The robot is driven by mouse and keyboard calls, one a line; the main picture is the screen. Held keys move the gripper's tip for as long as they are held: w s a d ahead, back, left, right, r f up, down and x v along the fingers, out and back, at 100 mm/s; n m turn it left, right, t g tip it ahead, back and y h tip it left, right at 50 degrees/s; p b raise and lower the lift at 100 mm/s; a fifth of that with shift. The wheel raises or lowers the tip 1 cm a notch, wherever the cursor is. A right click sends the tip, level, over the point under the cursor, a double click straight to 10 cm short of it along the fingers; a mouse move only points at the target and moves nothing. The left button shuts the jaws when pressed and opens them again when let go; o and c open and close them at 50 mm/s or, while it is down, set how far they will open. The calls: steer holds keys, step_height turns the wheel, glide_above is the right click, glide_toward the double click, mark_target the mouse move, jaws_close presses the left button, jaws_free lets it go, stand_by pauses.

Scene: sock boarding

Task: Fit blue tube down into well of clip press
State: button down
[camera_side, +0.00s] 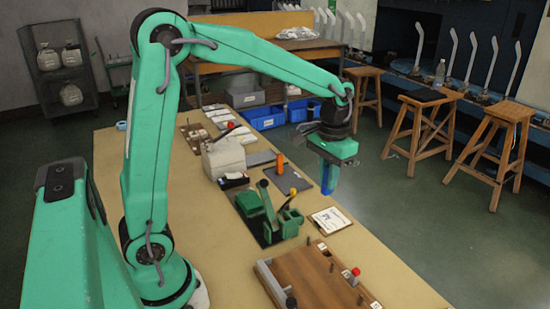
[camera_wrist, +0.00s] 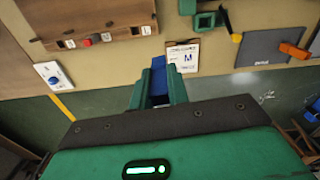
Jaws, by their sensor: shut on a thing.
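My gripper (camera_side: 333,157) is shut on the blue tube (camera_side: 329,180), which hangs below the jaws in the side view. In the wrist view the tube (camera_wrist: 158,76) shows between the green fingers of my gripper (camera_wrist: 160,88). The clip press appears to be the green device (camera_side: 268,212) on a dark base, with a lever ending in a yellow knob. It is left of and nearer than the tube in the side view, and the two are apart. Part of it shows at the top of the wrist view (camera_wrist: 205,20). I cannot clearly see into its well.
A clipboard (camera_side: 330,220) lies right of the press. A wooden board (camera_side: 315,275) with pegs is nearer. An orange item (camera_side: 280,163) and a dark mat (camera_side: 298,178) lie behind the press. A pale machine (camera_side: 222,158) stands farther back. Wooden stools (camera_side: 505,120) stand beyond the table.

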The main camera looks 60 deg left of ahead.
steer(key=s+a+f+n, duration=0.1)
steer(key=a+f+n, duration=0.2)
steer(key=a+n, duration=0.2)
steer(key=s+a+f+n, duration=0.1)
steer(key=a+f+n, duration=0.2)
steer(key=n, duration=0.9)
steer(key=shift+a+f, duration=0.4)
steer(key=shift+a, duration=0.7)
steer(key=shift+f, duration=0.2)
steer(key=shift+f, duration=2.65)
steer(key=shift+f, duration=1.7)
steer(key=c, duration=1.3)
jaws_free()
